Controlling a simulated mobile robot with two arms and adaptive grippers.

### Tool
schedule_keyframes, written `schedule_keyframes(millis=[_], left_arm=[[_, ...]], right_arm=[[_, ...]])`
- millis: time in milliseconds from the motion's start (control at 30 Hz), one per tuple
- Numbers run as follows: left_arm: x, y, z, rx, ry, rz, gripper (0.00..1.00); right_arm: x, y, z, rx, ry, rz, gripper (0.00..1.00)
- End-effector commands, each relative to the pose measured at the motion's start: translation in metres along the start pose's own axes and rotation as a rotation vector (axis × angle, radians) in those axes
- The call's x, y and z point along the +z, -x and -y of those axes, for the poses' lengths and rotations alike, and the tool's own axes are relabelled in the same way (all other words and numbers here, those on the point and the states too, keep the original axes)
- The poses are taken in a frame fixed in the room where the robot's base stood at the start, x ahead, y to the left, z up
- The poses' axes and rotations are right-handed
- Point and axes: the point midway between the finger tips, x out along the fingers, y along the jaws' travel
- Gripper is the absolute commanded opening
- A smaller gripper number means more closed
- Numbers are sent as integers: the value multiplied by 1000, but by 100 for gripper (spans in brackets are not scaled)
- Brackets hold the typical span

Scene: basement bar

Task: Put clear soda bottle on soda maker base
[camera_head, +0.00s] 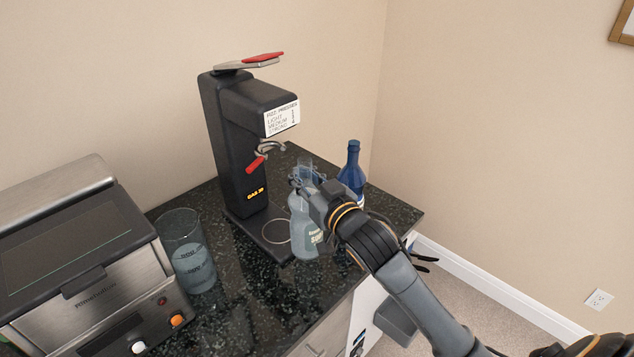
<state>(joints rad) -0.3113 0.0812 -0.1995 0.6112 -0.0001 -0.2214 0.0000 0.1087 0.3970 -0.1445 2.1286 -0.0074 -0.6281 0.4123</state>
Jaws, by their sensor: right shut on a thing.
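The black soda maker (237,150) stands on the dark counter, with a red-topped lever above and a red handle at its front. Its flat base (262,237) bears a pale ring. The clear soda bottle (303,232) is upright at the right edge of the base; I cannot tell whether it touches the base or the counter. My right gripper (308,183) is shut on the bottle's upper part and hides some of it. My left gripper is not in view.
A blue bottle (352,172) stands just behind and right of my right gripper. A clear glass (188,252) stands left of the soda maker, beside a metal toaster-like appliance (85,262). Walls close off the back. The counter (395,212) ends at the right.

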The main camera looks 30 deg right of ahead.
Motion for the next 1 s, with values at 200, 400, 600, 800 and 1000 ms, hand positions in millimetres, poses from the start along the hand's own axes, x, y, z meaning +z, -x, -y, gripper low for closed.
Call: schedule_keyframes(millis=[200, 400, 600, 800, 1000], left_arm=[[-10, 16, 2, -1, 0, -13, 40], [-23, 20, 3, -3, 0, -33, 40], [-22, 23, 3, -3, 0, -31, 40], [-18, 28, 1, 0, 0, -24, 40], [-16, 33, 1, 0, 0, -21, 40]], right_arm=[[-9, -46, 12, -2, -2, -11, 0], [-7, -66, 17, -1, -1, -11, 0], [-8, -76, 20, -2, 0, -12, 0], [-8, -93, 24, -2, -1, -11, 0], [-2, -101, 26, -1, -1, -9, 0]])
